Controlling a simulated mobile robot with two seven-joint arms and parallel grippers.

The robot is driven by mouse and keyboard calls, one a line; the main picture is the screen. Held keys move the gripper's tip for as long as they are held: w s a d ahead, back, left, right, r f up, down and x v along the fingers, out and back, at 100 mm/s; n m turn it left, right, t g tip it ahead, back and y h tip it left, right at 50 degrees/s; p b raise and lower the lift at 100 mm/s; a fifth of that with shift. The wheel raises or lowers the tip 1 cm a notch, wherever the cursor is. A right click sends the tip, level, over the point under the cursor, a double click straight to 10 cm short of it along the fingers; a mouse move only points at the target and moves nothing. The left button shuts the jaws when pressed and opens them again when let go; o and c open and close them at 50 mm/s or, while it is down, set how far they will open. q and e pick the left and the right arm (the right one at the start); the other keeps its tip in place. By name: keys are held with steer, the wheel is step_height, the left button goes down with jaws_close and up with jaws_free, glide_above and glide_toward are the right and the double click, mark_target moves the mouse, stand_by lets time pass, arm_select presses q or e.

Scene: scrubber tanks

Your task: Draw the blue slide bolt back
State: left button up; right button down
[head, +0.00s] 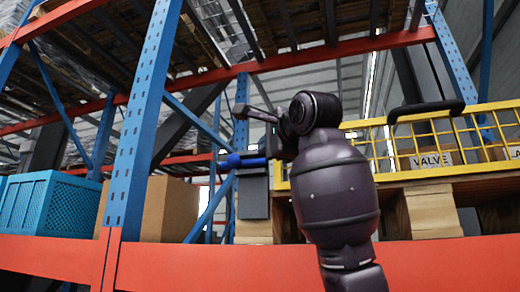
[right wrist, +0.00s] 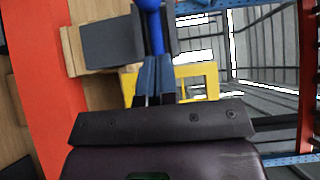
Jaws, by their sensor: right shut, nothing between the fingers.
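The blue slide bolt (head: 250,162) lies roughly level across a dark grey plate (head: 254,198) on the rack, its rounded blue knob (head: 229,161) toward the left. In the right wrist view the blue knob (right wrist: 149,4) shows at the top edge, with the blue rod (right wrist: 156,38) below it. My right gripper (head: 271,148) is at the right end of the visible bolt, its fingers partly hidden by my wrist. In the wrist view its fingers (right wrist: 154,66) are shut, tips close to the rod; I cannot tell whether they touch. My left gripper is out of view.
A yellow mesh basket (head: 400,148) with a "VALVE" label stands right, behind my arm. A blue upright (head: 142,125) and a red beam (head: 200,262) frame the shelf. A blue crate (head: 48,203) and a cardboard box (head: 168,208) stand left.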

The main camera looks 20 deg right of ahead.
arm_select(q)
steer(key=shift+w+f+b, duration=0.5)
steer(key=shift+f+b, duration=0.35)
steer(key=shift+b, duration=0.1)
arm_select(e)
steer(key=s+d, duration=0.1)
steer(key=s, duration=0.6)
steer(key=shift+d+f, duration=0.15)
steer(key=shift+d, duration=0.05)
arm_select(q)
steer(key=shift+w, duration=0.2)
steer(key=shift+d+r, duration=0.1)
arm_select(e)
steer(key=shift+f, duration=0.1)
